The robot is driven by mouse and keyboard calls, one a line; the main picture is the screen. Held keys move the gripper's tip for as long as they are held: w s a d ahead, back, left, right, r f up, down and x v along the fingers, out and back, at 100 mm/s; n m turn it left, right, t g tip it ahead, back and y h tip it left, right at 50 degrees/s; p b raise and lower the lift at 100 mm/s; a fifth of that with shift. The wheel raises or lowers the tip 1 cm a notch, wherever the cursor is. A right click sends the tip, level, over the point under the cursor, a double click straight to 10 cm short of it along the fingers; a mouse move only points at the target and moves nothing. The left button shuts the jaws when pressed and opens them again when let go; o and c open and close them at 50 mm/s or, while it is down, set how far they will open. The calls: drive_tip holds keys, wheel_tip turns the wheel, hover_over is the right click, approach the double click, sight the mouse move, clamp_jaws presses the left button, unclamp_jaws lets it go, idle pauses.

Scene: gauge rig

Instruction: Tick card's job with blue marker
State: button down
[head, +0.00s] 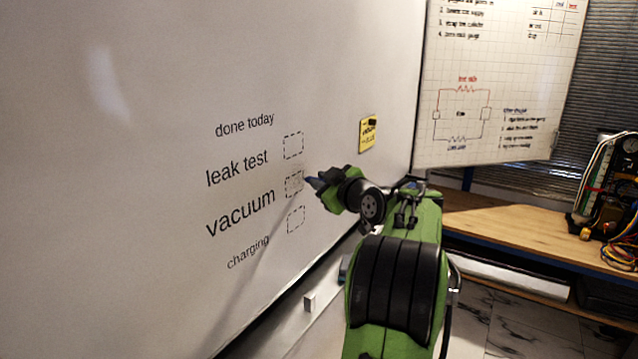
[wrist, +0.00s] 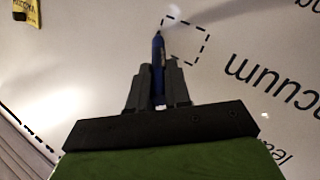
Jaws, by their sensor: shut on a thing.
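My gripper (head: 328,184) is shut on a blue marker (head: 314,183), which points at the whiteboard. In the wrist view the marker (wrist: 158,52) stands out between the fingers (wrist: 158,88), its tip close to a corner of a dashed box (wrist: 187,42). This box (head: 294,184) is beside the word "vacuum" (head: 240,212); I cannot tell whether the tip touches the board. A faint grey patch shows in the box, too unclear to tell if it is ink. The yellow card (head: 368,133) is on the board to the right; its writing seems to read "vacuum".
The whiteboard (head: 120,180) also lists "leak test" with a box (head: 293,146) above and "charging" with a box (head: 296,219) below. A gridded chart (head: 500,80) hangs at the right, above a wooden bench (head: 530,225) with a gauge rig (head: 612,190).

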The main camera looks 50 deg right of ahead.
drive_tip(key=a+b, duration=0.6)
drive_tip(key=a, duration=0.1)
drive_tip(key=shift+s, duration=0.35)
drive_tip(key=shift+f, duration=0.1)
drive_tip(key=s+b, duration=0.1)
drive_tip(key=s, duration=0.5)
drive_tip(key=shift+d, duration=0.25)
drive_tip(key=s, duration=0.3)
drive_tip(key=shift+d, duration=0.15)
